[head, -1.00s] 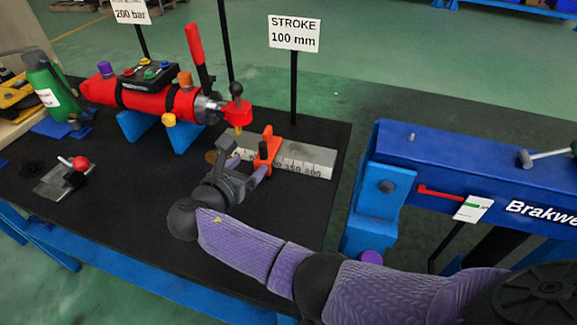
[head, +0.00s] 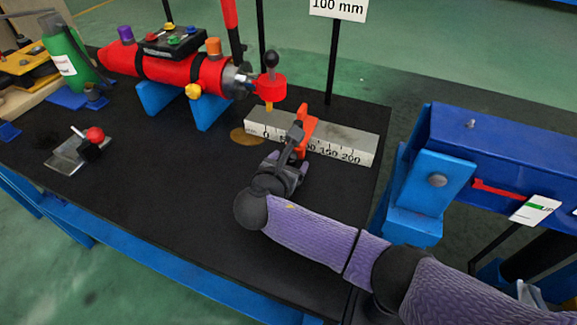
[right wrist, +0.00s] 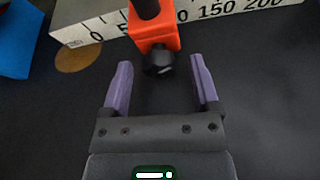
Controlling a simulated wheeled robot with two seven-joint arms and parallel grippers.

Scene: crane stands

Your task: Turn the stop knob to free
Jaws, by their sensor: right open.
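The orange stop (head: 309,127) sits on the grey steel scale bar (head: 362,142), between the 0 and 150 marks. In the right wrist view, the stop (right wrist: 153,34) has a black knob (right wrist: 158,62) on its near face, and a black post rises from its top. My right gripper (right wrist: 160,78) is open, with its two purple fingers apart and nothing between them. The knob is just beyond the fingertips, roughly centred between them. In the head view, the right gripper (head: 290,162) is close in front of the stop and partly hides it. My left gripper is not in view.
A red cylinder (head: 205,75) on blue supports (head: 157,97) stands behind left of the bar. A red-knobbed lever (head: 95,135) and green bottle (head: 65,55) are farther left. The blue crane beam (head: 480,140) stands right. The black table front (head: 170,210) is clear.

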